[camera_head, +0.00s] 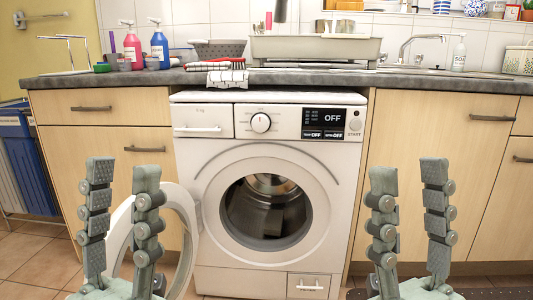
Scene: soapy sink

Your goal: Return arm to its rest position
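My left gripper (118,175) stands at the lower left with its two fingers pointing up and spread apart. Nothing is between its fingers. It is in front of the open washing machine door (187,235), which it partly hides. My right gripper (410,180) stands at the lower right, fingers up and spread apart, empty. It is in front of the cabinet to the right of the machine. My arms beyond the grippers are mostly out of view.
A white washing machine (210,250) stands in the middle with its round door swung open to the left. Blue bins (25,160) stand at the far left.

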